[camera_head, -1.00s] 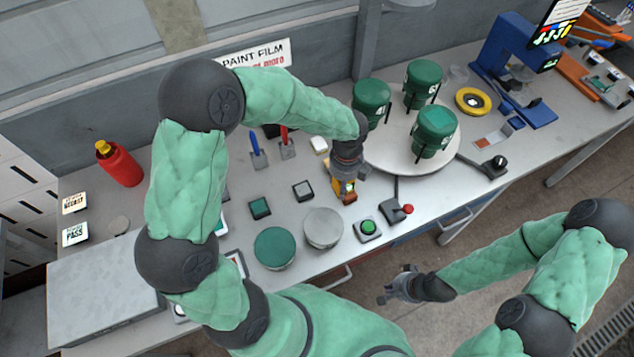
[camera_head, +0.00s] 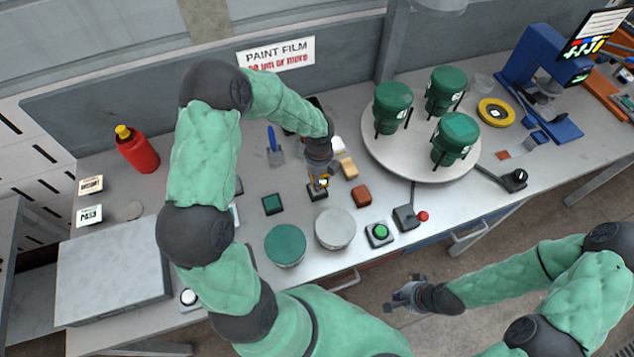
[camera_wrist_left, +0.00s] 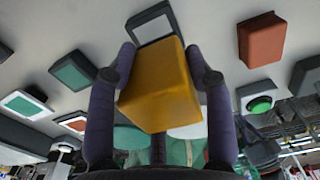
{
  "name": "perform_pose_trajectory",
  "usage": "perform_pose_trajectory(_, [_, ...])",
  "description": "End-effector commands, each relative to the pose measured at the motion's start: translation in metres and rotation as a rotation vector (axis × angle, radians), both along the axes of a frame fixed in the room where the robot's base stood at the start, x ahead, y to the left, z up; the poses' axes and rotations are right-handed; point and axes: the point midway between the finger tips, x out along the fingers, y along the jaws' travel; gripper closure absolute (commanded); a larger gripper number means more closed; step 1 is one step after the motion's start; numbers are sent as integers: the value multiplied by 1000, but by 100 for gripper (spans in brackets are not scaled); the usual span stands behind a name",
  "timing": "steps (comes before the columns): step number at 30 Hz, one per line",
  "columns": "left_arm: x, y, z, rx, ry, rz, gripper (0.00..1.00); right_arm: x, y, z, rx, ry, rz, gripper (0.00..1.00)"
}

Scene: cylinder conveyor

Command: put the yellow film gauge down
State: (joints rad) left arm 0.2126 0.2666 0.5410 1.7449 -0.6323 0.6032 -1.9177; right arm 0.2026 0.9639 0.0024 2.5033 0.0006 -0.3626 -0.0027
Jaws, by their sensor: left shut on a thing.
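My left gripper (camera_head: 318,184) is shut on the yellow film gauge (camera_wrist_left: 160,86), a yellow block held between two dark fingers in the left wrist view. In the head view only a small yellow part of the gauge (camera_head: 323,182) shows under the gripper. A dark-framed square pad (camera_head: 317,195) lies right below or just beyond it; its frame shows past the gauge in the wrist view (camera_wrist_left: 150,22). I cannot tell whether the gauge touches it. My right gripper (camera_head: 402,296) is empty, its fingers apart, in front of the table.
A red-brown block (camera_head: 361,196) and a tan block (camera_head: 348,168) lie to the right. A green-topped pad (camera_head: 272,204) lies left. A turntable (camera_head: 378,155) carries green pots.

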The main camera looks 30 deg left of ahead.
Motion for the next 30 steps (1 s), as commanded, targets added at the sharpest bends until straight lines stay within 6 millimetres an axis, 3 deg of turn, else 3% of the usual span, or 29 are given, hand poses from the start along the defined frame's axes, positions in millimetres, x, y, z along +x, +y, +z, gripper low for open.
perform_pose_trajectory(9, [0,7,-37,-1,2,1,74,0,0,-8,0,0,0,100])
perform_pose_trajectory(21, [0,7,-42,1,1,0,74,0,0,-9,0,0,0,100])
perform_pose_trajectory(22, [0,7,-42,0,1,0,43,0,0,-9,0,0,0,100])
perform_pose_trajectory(24, [0,7,-41,0,1,1,25,0,0,-9,0,0,0,100])
perform_pose_trajectory(30, [0,6,-41,0,1,1,25,0,0,-9,0,0,0,100])
